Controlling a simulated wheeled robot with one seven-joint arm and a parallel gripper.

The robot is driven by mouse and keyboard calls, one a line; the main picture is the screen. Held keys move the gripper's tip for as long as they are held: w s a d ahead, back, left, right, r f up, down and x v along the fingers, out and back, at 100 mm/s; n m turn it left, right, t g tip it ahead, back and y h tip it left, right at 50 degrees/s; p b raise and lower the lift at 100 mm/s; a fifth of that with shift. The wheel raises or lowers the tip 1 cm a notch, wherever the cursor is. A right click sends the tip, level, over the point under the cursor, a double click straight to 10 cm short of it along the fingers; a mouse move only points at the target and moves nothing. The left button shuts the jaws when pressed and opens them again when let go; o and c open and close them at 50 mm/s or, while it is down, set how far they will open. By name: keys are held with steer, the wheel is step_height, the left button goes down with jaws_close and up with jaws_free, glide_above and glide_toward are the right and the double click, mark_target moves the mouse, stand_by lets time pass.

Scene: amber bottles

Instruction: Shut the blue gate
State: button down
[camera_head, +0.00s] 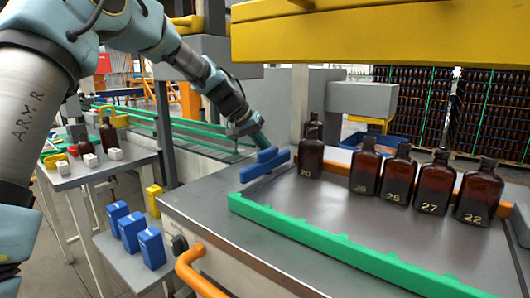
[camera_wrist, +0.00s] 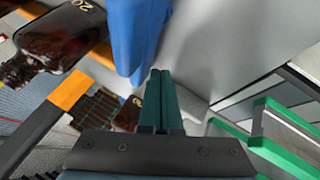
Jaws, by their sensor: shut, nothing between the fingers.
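The blue gate (camera_head: 265,164) is a short blue bar at the left end of the metal table, beside the bottle marked 20 (camera_head: 311,156). It also shows in the wrist view as a tall blue piece (camera_wrist: 138,38) just past the fingertips. My gripper (camera_head: 263,146) is shut and empty, with its dark green fingers pressed together and pointing down behind the gate. In the wrist view the fingertips (camera_wrist: 160,74) are right beside the gate's lower edge; I cannot tell whether they touch it. The gate's mounting is partly hidden.
Several amber bottles (camera_head: 397,174) stand in a row along the back of the metal table (camera_head: 300,215). A green rail (camera_head: 340,248) edges its front. A yellow machine part (camera_head: 380,32) hangs above. Blue blocks (camera_head: 134,232) stand on a low shelf at left. The table's middle is clear.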

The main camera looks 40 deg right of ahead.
stand_by(0.7)
steer(key=b+v, duration=0.2)
steer(key=v, duration=0.8)
steer(key=shift+r, duration=0.4)
steer(key=w+a+f+n+t+y, duration=0.15)
steer(key=a+f, duration=0.25)
steer(key=a, duration=0.4)
steer(key=w+a+f+n+t+y, duration=0.15)
steer(key=a+f, duration=0.25)
steer(key=a, duration=0.5)
steer(key=w+a+f+n+y, duration=0.1)
steer(key=a+f+n, duration=0.25)
steer(key=a, duration=0.45)
steer(key=s+a+f+n+y, duration=0.1)
steer(key=s+a+f, duration=0.1)
steer(key=a, duration=0.5)
steer(key=s+a+f+n+y, duration=0.1)
steer(key=s+a+f+n, duration=0.1)
steer(key=s+a, duration=0.3)
steer(key=s+a+f+n+y+p, duration=0.1)
steer(key=s+a+f, duration=0.3)
steer(key=a, duration=0.7)
steer(key=shift+s+f+t, duration=0.15)
steer(key=shift+t, duration=0.15)
steer(key=shift+a, duration=0.15)
